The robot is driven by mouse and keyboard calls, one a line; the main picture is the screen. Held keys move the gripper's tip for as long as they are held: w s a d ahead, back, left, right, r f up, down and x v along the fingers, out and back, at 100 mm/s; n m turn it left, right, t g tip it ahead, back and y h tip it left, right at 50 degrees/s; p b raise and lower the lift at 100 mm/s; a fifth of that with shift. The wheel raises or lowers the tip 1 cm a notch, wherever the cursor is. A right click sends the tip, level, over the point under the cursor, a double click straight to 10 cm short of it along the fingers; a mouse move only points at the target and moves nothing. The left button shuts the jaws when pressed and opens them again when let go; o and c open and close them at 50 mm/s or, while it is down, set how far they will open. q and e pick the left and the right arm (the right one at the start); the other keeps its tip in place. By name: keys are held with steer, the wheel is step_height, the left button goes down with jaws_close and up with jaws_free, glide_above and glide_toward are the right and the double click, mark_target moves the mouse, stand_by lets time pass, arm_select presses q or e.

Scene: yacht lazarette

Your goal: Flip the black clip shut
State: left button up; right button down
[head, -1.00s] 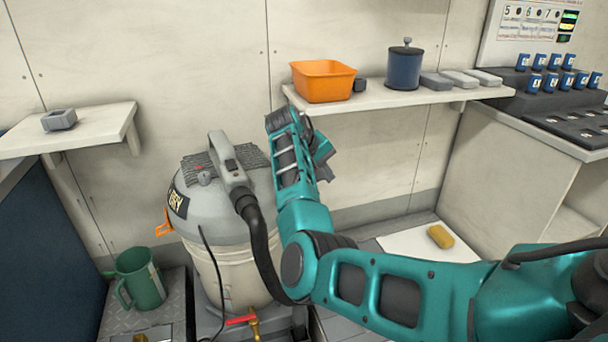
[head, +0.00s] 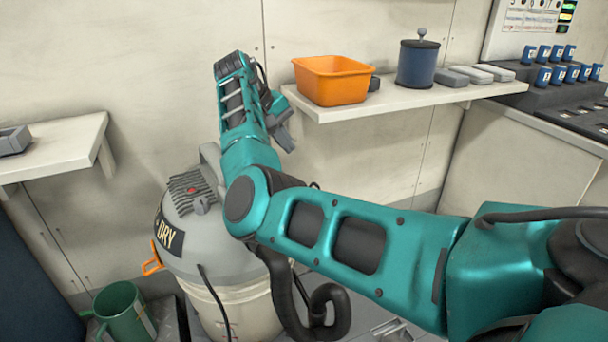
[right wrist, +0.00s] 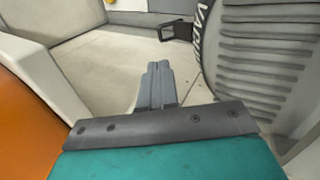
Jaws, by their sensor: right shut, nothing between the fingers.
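The black clip (right wrist: 175,31) shows in the right wrist view, sticking out sideways from the grey ribbed body of the wet/dry vacuum (right wrist: 262,60). In the head view the vacuum (head: 180,232) stands on the floor; I cannot make out the black clip there, as my arm covers the vacuum's right side. An orange clip (head: 152,262) stands out on its left side. My right gripper (head: 283,137) is above and right of the vacuum, near the shelf end. In the right wrist view its fingers (right wrist: 158,70) are shut and empty, apart from the clip.
A shelf (head: 400,100) with an orange bin (head: 345,85), a blue canister (head: 417,65) and grey blocks is close to my right gripper. A left shelf (head: 60,146) holds a grey block. A green jug (head: 122,315) and black hose (head: 325,305) are low down.

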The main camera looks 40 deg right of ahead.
arm_select(q)
steer(key=shift+s+f, duration=0.15)
steer(key=shift+s, duration=0.1)
arm_select(e)
steer(key=shift+s, duration=0.15)
steer(key=b+x, duration=0.4)
steer(key=x, duration=0.9)
steer(key=shift+f, duration=0.1)
steer(key=shift+d+f+b, duration=0.25)
steer(key=shift+f+b, duration=0.1)
steer(key=shift+b, duration=0.05)
arm_select(q)
steer(key=shift+w+d+f, duration=0.15)
steer(key=shift+d+f, duration=0.25)
steer(key=shift+f, duration=0.2)
steer(key=shift+w+d+f, duration=0.15)
steer(key=shift+d+f, duration=0.2)
steer(key=shift+f, duration=0.2)
steer(key=shift+r, duration=0.1)
